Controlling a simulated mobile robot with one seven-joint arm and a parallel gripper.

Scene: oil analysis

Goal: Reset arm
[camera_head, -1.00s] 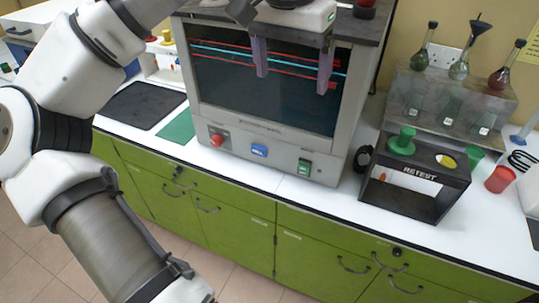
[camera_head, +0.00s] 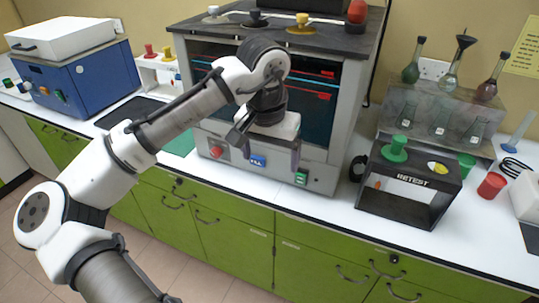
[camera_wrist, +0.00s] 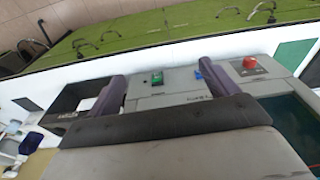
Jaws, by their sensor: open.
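My gripper (camera_head: 272,160) hangs in front of the grey machine (camera_head: 325,170) on the white counter, fingers pointing down. Its two purple fingers are spread apart with nothing between them. In the wrist view, the two fingers of my gripper (camera_wrist: 155,84) also stand apart and empty, with the machine's front panel behind them. My arm reaches in from the lower left, bent at the elbow. My gripper and wrist hide part of the machine's dark window.
A black RETEST box (camera_head: 405,205) with a green knob stands right of the machine, near a red cup (camera_head: 491,186) and a flask rack (camera_head: 440,125). A blue machine (camera_head: 85,80) is at the back left. Green cabinets (camera_head: 235,235) are below. A green mat (camera_head: 182,143) lies on the counter.

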